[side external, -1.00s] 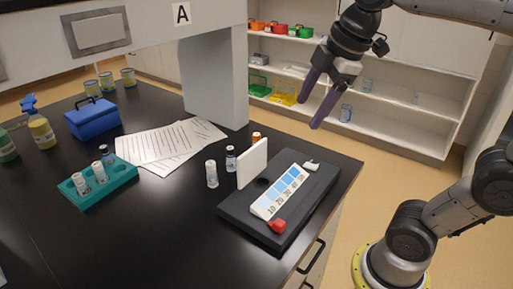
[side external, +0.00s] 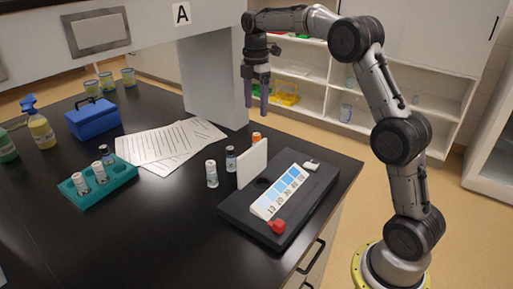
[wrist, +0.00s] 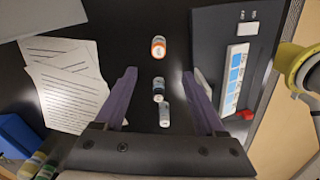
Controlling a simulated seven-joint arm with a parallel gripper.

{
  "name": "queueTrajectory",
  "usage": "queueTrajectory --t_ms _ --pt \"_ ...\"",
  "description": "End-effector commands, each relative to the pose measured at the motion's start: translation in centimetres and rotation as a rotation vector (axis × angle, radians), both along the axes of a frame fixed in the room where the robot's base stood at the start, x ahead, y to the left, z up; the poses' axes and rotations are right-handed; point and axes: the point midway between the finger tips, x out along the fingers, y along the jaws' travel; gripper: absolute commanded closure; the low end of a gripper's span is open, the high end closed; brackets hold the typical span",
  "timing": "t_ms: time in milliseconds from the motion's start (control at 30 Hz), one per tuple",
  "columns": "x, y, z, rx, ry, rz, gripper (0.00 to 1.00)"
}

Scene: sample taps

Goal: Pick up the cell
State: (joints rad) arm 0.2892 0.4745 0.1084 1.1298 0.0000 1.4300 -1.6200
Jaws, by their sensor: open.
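Three small vials stand on the black bench, and I cannot tell which one is the cell. One is pale and white-capped (side external: 211,174), one has a dark body and white cap (side external: 231,158), and one is orange (side external: 256,138), partly hidden by a white panel. In the wrist view the orange vial (wrist: 158,47) is at the top, the dark one (wrist: 158,86) in the middle and the pale one (wrist: 164,116) below. My gripper (side external: 257,108) is open and empty, pointing down above the vials. In the wrist view the vials' row lies between its fingers (wrist: 158,73).
A dark device (side external: 235,208) with an upright white panel (side external: 252,163), a blue scale strip (side external: 280,192) and a red knob (side external: 277,226) sits right of the vials. Papers (side external: 165,145) lie left. A teal rack (side external: 112,187) holds vials. A grey pillar (side external: 213,85) stands behind.

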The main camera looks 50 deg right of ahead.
Motion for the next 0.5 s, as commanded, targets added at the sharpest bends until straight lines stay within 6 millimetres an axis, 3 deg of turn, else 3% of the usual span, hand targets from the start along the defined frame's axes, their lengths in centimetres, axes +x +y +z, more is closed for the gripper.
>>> queueTrajectory --t_ms 300,500 --pt "-0.1 0.1 -5.8 0.001 0.003 0.0 0.28" --pt "-0.1 0.0 -7.4 0.0 0.0 0.0 0.28"
